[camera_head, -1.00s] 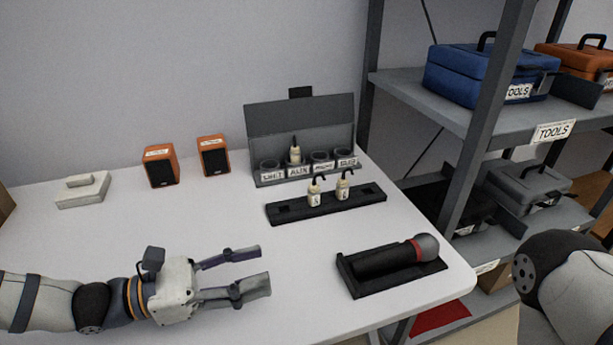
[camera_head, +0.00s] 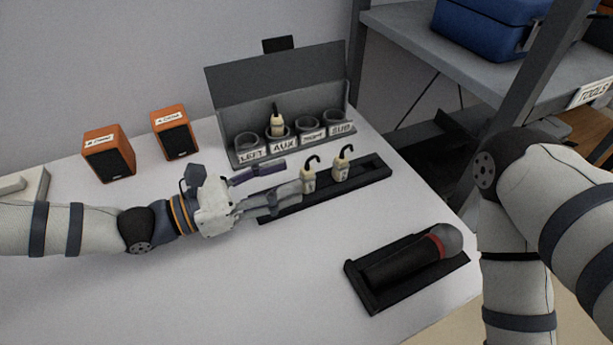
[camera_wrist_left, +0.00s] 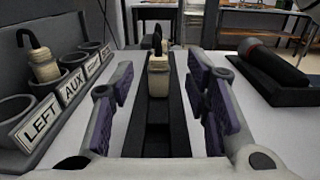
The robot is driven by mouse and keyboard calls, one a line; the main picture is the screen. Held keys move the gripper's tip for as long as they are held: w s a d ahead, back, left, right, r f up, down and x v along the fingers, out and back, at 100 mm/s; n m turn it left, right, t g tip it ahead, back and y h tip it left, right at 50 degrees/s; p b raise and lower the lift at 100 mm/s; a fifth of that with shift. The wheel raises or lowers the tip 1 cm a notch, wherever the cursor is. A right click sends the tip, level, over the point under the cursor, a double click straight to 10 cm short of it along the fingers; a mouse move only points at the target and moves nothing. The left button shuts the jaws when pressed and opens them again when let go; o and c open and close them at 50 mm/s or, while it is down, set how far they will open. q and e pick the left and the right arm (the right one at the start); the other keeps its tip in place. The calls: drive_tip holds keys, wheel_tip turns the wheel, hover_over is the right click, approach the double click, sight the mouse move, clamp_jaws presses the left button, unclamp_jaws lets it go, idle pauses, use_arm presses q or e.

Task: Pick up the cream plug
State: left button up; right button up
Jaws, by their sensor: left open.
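Two cream plugs with dark hooked cables stand upright in a long black tray (camera_head: 375,172). The nearer cream plug (camera_head: 309,182) is just beyond my left gripper's fingertips, and the farther plug (camera_head: 341,170) is to its right. A third cream plug (camera_head: 277,126) stands in the AUX socket of the grey panel (camera_head: 275,85). My left gripper (camera_head: 291,176) is open and empty over the tray's left part. In the left wrist view the nearer plug (camera_wrist_left: 158,78) shows centred in the gap between the fingers, with the farther plug partly hidden behind it. My right gripper is out of view.
Two orange speakers (camera_head: 110,155) stand at the back left. The panel's sockets are labelled LEFT, AUX, RIGHT and SUB. A microphone (camera_head: 405,262) lies in a black holder at the front right. A shelf with a blue toolbox (camera_head: 480,28) is at right.

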sight(306, 174)
use_arm(q)
drive_tip(key=x, duration=0.3)
drive_tip(key=shift+a, duration=0.1)
drive_tip(key=shift+r, duration=0.1)
clamp_jaws()
drive_tip(key=shift+r, duration=0.1)
